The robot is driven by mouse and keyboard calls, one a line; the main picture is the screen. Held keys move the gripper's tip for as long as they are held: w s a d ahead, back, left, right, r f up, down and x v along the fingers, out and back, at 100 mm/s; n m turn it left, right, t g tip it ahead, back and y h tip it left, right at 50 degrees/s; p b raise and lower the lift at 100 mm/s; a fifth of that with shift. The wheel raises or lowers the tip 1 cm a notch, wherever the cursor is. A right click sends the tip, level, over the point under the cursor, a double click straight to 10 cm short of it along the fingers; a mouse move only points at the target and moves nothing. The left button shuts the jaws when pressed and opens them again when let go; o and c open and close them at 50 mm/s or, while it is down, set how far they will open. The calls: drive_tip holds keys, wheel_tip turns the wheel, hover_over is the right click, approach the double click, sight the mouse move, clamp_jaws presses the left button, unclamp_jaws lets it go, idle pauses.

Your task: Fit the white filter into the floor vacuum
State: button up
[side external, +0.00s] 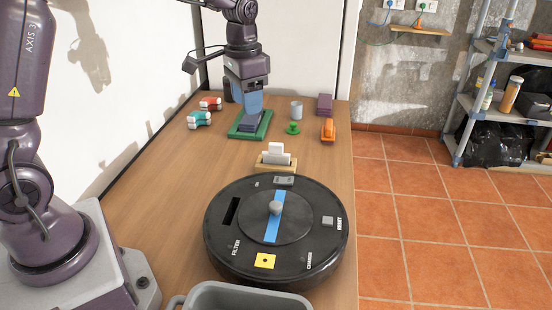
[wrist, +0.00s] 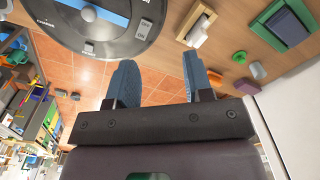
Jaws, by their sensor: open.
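The white filter (side external: 276,155) stands upright in a small wooden holder (side external: 264,164) on the table behind the vacuum. The filter also shows at the top of the wrist view (wrist: 198,32). The round black floor vacuum (side external: 312,232) lies flat at the front of the table, and part of it shows in the wrist view (wrist: 72,30). A dark open slot (side external: 231,211) is in its top, left of the blue stripe, near the word FILTER. My gripper (side external: 250,112) is over the green tray at the back, away from filter and vacuum. Its blue fingers (wrist: 158,75) are apart, with nothing between them.
The green tray (side external: 234,134) holds a dark block. Red (side external: 210,104) and teal (side external: 199,120) cylinders, a grey cup (side external: 296,110), a green knobbed piece (side external: 293,128), an orange object (side external: 328,130) and a purple box (side external: 324,103) stand around it. A grey bin (side external: 240,297) is at the front edge.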

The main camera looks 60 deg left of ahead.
drive_tip(key=w+a+f+m+g, duration=0.1)
drive_tip(key=w+a+f+m, duration=0.4)
drive_tip(key=w+f, duration=0.4)
drive_tip(key=m, duration=0.3)
hover_over(276, 144)
drive_tip(key=shift+t, duration=0.3)
wheel_tip(276, 144, down, 5)
drive_tip(key=shift+d+r, duration=0.1)
drive_tip(key=shift+d, duration=0.05)
drive_tip(key=shift+a+f, duration=0.2)
drive_tip(key=shift+f, duration=2.7)
clamp_jaws()
